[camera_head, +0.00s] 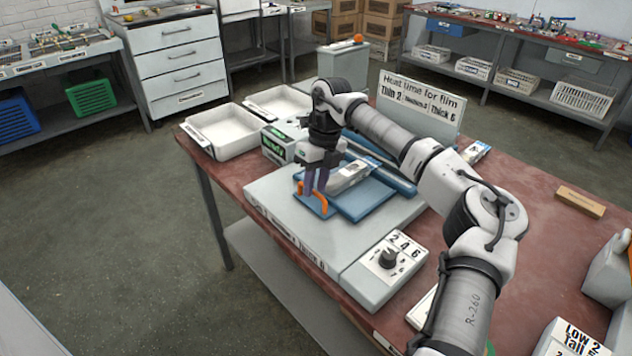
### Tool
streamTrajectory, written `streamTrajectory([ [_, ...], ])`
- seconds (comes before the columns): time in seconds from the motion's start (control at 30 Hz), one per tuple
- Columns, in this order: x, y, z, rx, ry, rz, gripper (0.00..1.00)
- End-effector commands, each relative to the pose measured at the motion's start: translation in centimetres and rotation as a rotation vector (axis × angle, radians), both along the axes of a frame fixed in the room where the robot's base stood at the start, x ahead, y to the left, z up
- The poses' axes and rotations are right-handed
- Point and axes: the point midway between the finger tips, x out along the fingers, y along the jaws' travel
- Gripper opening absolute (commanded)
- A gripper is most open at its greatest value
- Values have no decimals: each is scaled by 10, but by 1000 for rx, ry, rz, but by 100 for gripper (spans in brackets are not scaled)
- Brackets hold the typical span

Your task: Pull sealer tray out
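The sealer (275,200) is a wide pale grey machine on the red-brown table, with a dial panel (385,262) at its front right. Its blue tray (365,204) lies in the top of the machine, with a silver and white packet (348,177) on it. An orange handle (318,209) stands on a blue plate at the tray's left end. My gripper (316,190) points down at the handle, its dark purple fingers overlapping the handle's upper part. Whether the fingers are closed on the handle is too small to tell.
White bins (225,131) and a green-and-white box (281,143) stand behind the machine at left. A sign (420,103) about film heat times stands at the back. A wooden block (580,201) lies at right. Open floor lies left of the table.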

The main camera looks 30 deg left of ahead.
Motion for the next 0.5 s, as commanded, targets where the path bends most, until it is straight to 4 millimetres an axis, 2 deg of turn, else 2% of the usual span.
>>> streamTrajectory([
  [0.03, 0, 0, 0, 0, 0, 0, 21],
  [0.2, 0, 0, 0, 0, 0, 0, 0],
  [0.5, -2, 1, 0, 0, 0, 1, 0],
])
